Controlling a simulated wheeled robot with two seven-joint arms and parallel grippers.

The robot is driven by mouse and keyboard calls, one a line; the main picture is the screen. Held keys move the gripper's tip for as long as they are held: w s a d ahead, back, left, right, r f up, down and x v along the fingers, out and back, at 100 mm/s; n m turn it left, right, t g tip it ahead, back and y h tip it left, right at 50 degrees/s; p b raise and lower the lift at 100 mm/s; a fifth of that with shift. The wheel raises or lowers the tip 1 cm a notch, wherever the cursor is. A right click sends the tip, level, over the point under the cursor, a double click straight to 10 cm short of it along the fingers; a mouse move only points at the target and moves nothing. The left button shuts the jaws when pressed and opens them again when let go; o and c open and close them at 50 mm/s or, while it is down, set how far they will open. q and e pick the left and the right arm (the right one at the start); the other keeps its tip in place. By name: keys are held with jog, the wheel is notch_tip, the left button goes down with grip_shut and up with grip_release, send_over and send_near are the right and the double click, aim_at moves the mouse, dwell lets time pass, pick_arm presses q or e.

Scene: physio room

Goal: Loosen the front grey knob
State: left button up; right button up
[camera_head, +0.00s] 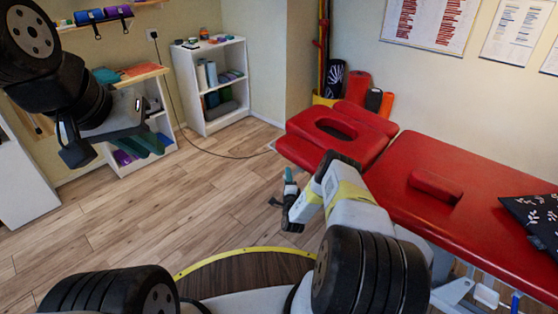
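The red treatment table (470,225) stands at the right, with a face hole in its head section (335,128). I cannot make out a grey knob; the underside of the table's near end is hidden by the top and my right arm. My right gripper (289,200) is in front of the table's head end, above the floor. It is small and seen from behind, and its finger gap is unclear. My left gripper (76,150) is at the far left, raised and away from the table. Its finger gap is also unclear.
A white shelf unit (222,118) with rolls stands at the back wall. Another low shelf (160,122) is behind my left gripper. The wooden floor (165,205) between is clear, apart from a thin cable.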

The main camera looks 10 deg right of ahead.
jog(key=shift+w+d, duration=0.1)
jog(key=shift+w, duration=0.8)
grip_shut()
jog(key=shift+s+d+f+n+g+h, duration=0.25)
jog(key=shift+n+g+h, duration=0.45)
jog(key=shift+n+g, duration=1.1)
jog(key=shift+s+d+f+n+g+h, duration=0.15)
jog(key=shift+f+n+g+h, duration=0.45)
jog(key=shift+n+g, duration=1.15)
jog(key=shift+s+d+f+n+g+h, duration=0.1)
jog(key=shift+s+f+n+g+h, duration=0.2)
jog(key=shift+n+g+h, duration=1.45)
jog(key=shift+m+g+y, duration=0.6)
jog(key=shift+g+y, duration=0.25)
jog(key=shift+g, duration=0.05)
